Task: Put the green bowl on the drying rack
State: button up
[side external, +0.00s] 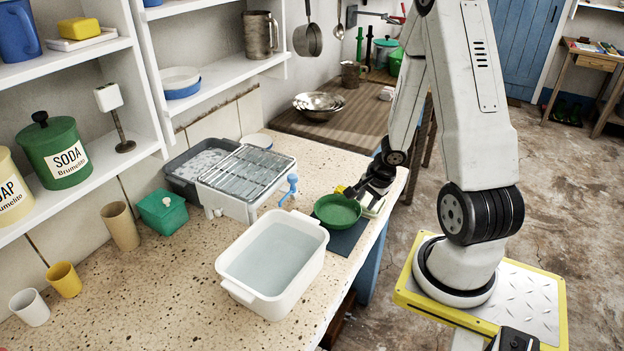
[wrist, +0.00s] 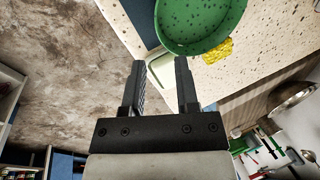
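The green bowl (side external: 337,211) sits upright on a dark blue mat (side external: 345,238) near the counter's front edge. In the wrist view the bowl (wrist: 200,22) fills the top middle, just beyond the fingertips. My gripper (side external: 352,190) is at the bowl's far right side, close to its rim. In the wrist view my gripper (wrist: 160,62) has its two fingers apart with nothing between them. Whether a finger touches the rim is unclear. The drying rack (side external: 245,172), metal bars over a white base, stands at the back left of the bowl and is empty.
A white basin of water (side external: 272,262) stands left of the bowl. A grey tray (side external: 200,160) lies behind the rack. A yellow sponge (wrist: 217,50) lies beside the bowl.

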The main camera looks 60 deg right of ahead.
jog(key=w+a+r+n, duration=0.2)
jog(key=a+r+n, duration=0.3)
jog(key=a+n, duration=0.5)
jog(key=w+a+r+n, duration=0.3)
jog(key=a+r+n, duration=0.3)
jog(key=a+n, duration=0.4)
jog(key=shift+a+r+y, duration=0.3)
jog(key=shift+a, duration=0.85)
jog(key=shift+s+a+r+n+g, duration=0.15)
jog(key=shift+a+n+g, duration=0.15)
jog(key=shift+a+n, duration=0.15)
jog(key=shift+c, duration=1.2)
